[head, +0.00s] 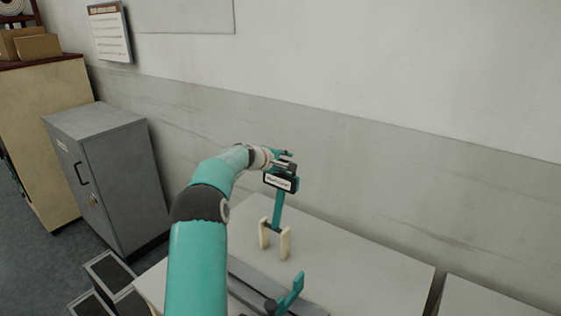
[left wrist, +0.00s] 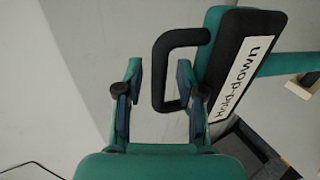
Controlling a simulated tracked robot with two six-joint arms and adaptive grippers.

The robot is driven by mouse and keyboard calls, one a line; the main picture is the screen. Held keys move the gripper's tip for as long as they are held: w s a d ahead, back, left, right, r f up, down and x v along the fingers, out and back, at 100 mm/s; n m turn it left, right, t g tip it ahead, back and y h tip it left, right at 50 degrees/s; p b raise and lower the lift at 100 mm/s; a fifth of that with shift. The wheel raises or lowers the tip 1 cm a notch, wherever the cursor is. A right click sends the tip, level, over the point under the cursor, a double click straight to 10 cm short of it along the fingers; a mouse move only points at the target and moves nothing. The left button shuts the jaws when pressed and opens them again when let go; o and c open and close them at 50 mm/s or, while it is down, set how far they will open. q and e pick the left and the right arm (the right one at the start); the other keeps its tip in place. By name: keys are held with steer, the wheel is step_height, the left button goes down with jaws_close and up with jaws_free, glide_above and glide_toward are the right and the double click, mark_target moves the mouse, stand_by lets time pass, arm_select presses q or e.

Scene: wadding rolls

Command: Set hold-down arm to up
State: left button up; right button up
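The hold-down arm is a teal bar (head: 278,210) rising nearly upright from between two cream posts (head: 285,244) on the pale table. At its top is a black-framed block with a white label (head: 280,182). In the left wrist view the label (left wrist: 247,65) reads "Hold-down", and a black loop handle (left wrist: 181,37) sticks out from the block. My left gripper (left wrist: 160,72) is open, with the handle's outer bar between its fingers; one finger overlaps the loop's opening. I cannot tell whether they touch. The left gripper (head: 285,160) is at the block in the head view.
A grey trough (head: 250,286) and a teal lever-like part (head: 290,291) are at the table's near side. The table (head: 370,262) is bare to the right. A grey cabinet (head: 110,180) stands at the left. The wall (head: 400,170) is behind the table.

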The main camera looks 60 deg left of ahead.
arm_select(q)
steer(key=shift+d, duration=0.15)
steer(key=v, duration=1.2)
steer(key=shift+w+f, duration=0.1)
